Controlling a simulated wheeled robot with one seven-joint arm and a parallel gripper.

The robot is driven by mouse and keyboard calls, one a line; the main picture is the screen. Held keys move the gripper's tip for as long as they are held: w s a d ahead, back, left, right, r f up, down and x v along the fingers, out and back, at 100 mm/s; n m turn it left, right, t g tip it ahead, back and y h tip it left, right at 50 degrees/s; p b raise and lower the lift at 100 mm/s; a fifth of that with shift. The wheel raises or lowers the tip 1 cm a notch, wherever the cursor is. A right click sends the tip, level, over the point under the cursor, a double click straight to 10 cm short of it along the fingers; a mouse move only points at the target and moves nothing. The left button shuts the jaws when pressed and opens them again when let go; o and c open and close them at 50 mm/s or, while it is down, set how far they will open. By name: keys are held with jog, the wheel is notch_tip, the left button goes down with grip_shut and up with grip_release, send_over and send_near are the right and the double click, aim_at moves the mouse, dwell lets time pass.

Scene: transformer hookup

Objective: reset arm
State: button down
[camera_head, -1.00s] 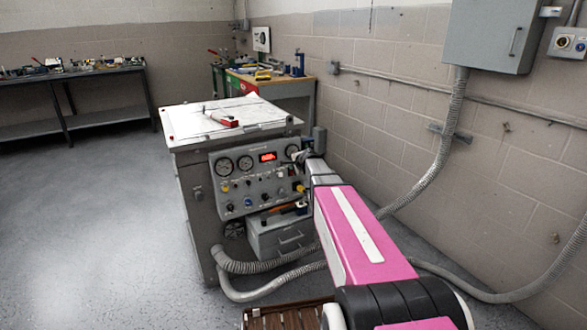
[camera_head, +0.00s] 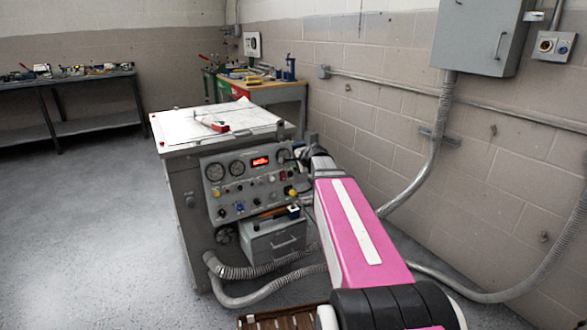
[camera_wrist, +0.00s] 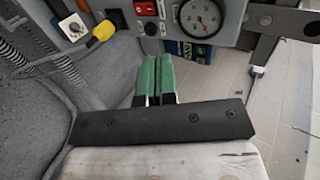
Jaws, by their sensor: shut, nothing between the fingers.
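My gripper (camera_wrist: 155,78) shows in the wrist view with its two green fingers shut together and nothing between them. It sits in front of and below the grey control panel (camera_wrist: 205,38), apart from it as far as I can tell. In the head view my pink arm reaches toward the right side of the transformer cabinet (camera_head: 181,207), and the gripper itself is hidden behind the arm. The cabinet's control panel (camera_head: 232,200) carries gauges, a lit red display (camera_head: 260,161) and several knobs.
Papers and a red-handled tool (camera_head: 214,125) lie on the cabinet top. Grey conduits (camera_head: 250,272) curve along the floor. A wall box (camera_head: 478,35) hangs at right. A workbench (camera_head: 262,92) stands behind. Open floor (camera_head: 90,220) lies to the left.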

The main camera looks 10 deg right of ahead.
jog(key=shift+s+r, duration=0.15)
jog(key=s+a+f+n+g+h, duration=0.1)
jog(key=s+f+n+g, duration=0.4)
jog(key=s+f, duration=0.5)
jog(key=s+a+f+n+g+h, duration=0.2)
jog(key=s+a+f+n+g, duration=0.2)
jog(key=s+f+n, duration=0.5)
jog(key=s+f+g, duration=0.1)
jog(key=s, duration=0.7)
jog(key=shift+s+f, duration=0.35)
